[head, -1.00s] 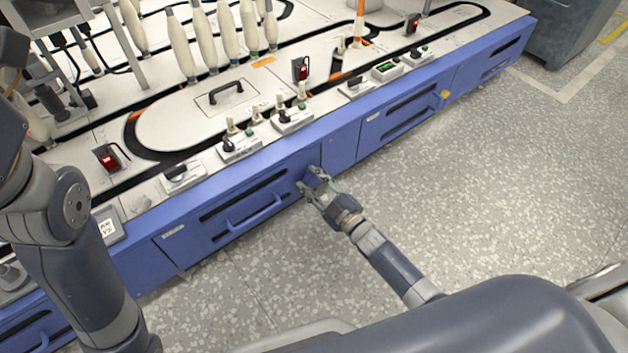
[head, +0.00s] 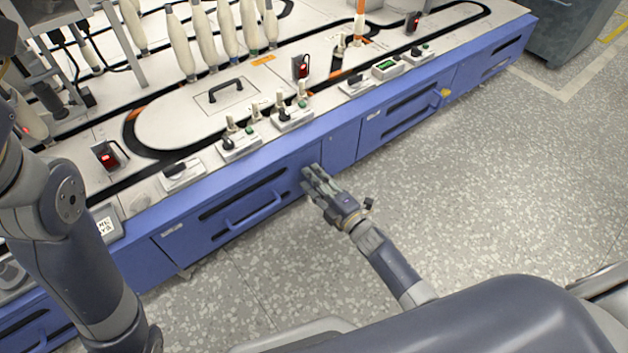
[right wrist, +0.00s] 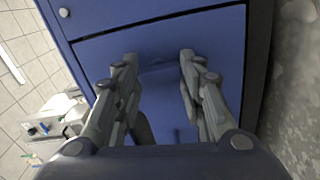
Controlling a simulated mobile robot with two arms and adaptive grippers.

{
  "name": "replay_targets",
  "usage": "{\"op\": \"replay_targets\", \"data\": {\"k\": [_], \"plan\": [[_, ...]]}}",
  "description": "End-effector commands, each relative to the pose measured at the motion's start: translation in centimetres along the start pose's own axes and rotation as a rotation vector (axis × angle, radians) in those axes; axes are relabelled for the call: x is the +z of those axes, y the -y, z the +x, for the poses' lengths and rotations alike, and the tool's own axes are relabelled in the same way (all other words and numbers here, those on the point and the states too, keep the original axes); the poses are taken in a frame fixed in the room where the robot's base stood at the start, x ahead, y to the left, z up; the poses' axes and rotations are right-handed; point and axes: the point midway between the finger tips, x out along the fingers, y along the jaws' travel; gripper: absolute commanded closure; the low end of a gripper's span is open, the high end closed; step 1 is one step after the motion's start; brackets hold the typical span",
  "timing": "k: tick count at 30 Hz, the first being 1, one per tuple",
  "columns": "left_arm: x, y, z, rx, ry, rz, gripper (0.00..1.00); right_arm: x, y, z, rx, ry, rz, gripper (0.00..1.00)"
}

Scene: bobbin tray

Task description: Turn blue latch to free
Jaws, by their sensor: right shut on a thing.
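My right gripper (head: 310,182) is at the blue front panel of the machine, near the right end of a drawer-like panel with a handle. In the right wrist view its two fingers (right wrist: 158,64) stand on either side of the small blue latch (right wrist: 158,69), shut on it. The latch is dark and blends with the blue panel (right wrist: 155,100) behind it, so its exact angle is hard to tell. In the head view the latch is hidden by the fingers. My left arm comes in at the left, but its gripper is out of view.
A blue bar handle (head: 252,207) and dark slots are on the front to the left of my right gripper. The white machine top (head: 190,128) above carries switch boxes (head: 240,145) and several bobbins (head: 228,32). The speckled floor (head: 470,210) at right is clear.

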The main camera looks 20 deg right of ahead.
Motion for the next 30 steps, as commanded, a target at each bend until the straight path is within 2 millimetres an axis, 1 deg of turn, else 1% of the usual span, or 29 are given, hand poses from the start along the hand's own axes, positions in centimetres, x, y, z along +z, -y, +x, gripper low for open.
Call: {"op": "replay_targets", "data": {"k": [15, 16, 17, 18, 19, 27, 30], "plan": [[0.05, -0.07, -0.07, 0.004, 0.004, 0.001, 0.60, -0.01, 0.09, -0.03, -0.002, 0.000, -0.018, 0.87], [0.06, -0.07, -0.08, 0.005, 0.004, 0.001, 0.60, -0.01, 0.09, -0.03, -0.002, 0.000, -0.018, 0.59], [0.06, -0.08, -0.09, 0.005, 0.005, 0.001, 0.60, -0.01, 0.09, -0.03, -0.002, 0.000, -0.018, 0.52], [0.08, -0.08, -0.10, 0.005, 0.005, 0.001, 0.60, -0.01, 0.08, -0.03, -0.002, 0.000, -0.018, 0.43], [0.08, -0.09, -0.11, 0.006, 0.006, 0.001, 0.60, -0.01, 0.08, -0.03, -0.001, 0.000, -0.018, 0.42], [0.17, -0.09, -0.19, 0.007, 0.009, 0.002, 0.60, 0.00, 0.04, -0.02, -0.001, 0.000, -0.017, 0.42], [0.27, -0.06, -0.25, 0.007, 0.013, 0.003, 0.60, 0.01, 0.09, -0.31, -0.002, 0.000, -0.017, 0.42]]}}
